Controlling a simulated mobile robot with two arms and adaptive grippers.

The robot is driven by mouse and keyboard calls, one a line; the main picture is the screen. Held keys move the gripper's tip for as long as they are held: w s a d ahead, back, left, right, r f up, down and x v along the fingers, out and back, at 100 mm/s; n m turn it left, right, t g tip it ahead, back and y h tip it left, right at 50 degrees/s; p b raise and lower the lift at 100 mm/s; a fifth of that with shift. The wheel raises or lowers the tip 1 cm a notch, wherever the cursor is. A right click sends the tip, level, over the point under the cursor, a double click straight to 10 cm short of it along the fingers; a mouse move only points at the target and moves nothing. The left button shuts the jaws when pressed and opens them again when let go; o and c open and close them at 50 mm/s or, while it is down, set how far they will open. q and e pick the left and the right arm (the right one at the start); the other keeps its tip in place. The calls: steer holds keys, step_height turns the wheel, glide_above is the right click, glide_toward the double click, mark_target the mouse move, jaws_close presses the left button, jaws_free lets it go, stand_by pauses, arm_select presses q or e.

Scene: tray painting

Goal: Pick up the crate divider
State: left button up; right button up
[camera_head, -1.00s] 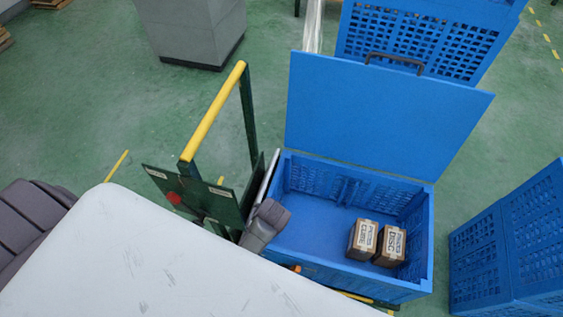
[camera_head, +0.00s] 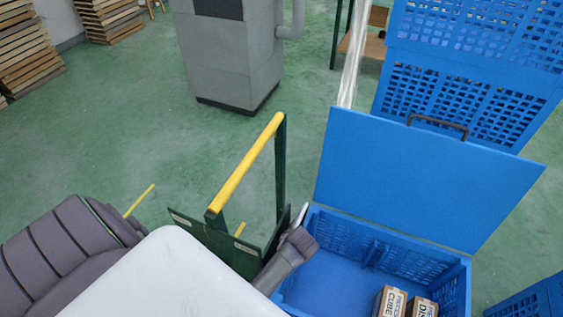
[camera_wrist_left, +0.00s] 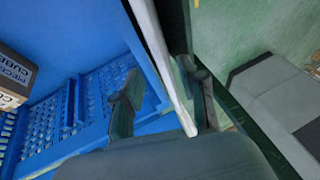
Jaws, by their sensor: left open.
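A thin pale panel (camera_wrist_left: 160,62) runs between the two fingers of my left gripper (camera_wrist_left: 160,78), which is open. I take this panel for the crate divider, but cannot tell for sure. In the head view its pale edge (camera_head: 300,214) shows beside the left wall of the blue crate (camera_head: 458,284). My left gripper (camera_head: 303,240) is there at that wall, partly over the crate. Its fingers lie on either side of the panel; I cannot tell whether they touch it. Most of the panel is hidden. My right gripper is not in view.
Two cardboard boxes, labelled cube (camera_head: 389,304) and disc (camera_head: 424,309), sit in the crate. A large blue panel with a dark handle (camera_head: 428,180) stands tilted behind it. A green cart with a yellow bar (camera_head: 246,166) is close at left. Blue crates (camera_head: 470,55) stand behind.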

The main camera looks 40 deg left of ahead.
arm_select(q)
steer(key=x, duration=0.3)
steer(key=shift+w+a+f+b, duration=0.2)
steer(key=shift+f+b, duration=0.1)
steer(key=shift+b, duration=0.05)
jaws_close()
